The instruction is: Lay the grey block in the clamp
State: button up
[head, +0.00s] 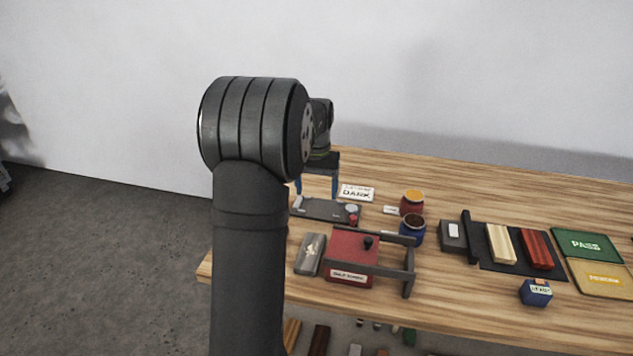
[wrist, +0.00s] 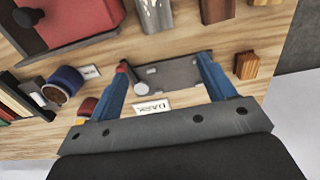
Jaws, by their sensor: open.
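A grey block with a pale, streaked top (head: 310,254) lies on the table left of a red box; it also shows at the top of the wrist view (wrist: 154,14).
The red box (head: 352,250) with a black knob and dark frame stands in front of the plate. Orange-topped (head: 412,202) and blue (head: 412,231) jars stand right. A wooden block (wrist: 245,65) lies beside the plate, near the table edge.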

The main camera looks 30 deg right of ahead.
jog(key=shift+r, duration=1.05)
jog(key=shift+c, duration=0.5)
jog(key=m+t+h, duration=0.1)
jog(key=m+h, duration=0.2)
jog(key=m, duration=0.1)
send_over(310, 250)
jog(key=s+a, duration=0.2)
jog(key=a, duration=0.2)
jog(key=f, duration=0.1)
jog(key=shift+m, duration=0.4)
jog(key=x, duration=1.6)
jog(key=shift+w+a+f, duration=0.15)
jog(key=shift+a+f, duration=0.05)
jog(key=shift+f, duration=0.25)
jog(key=c, duration=1)
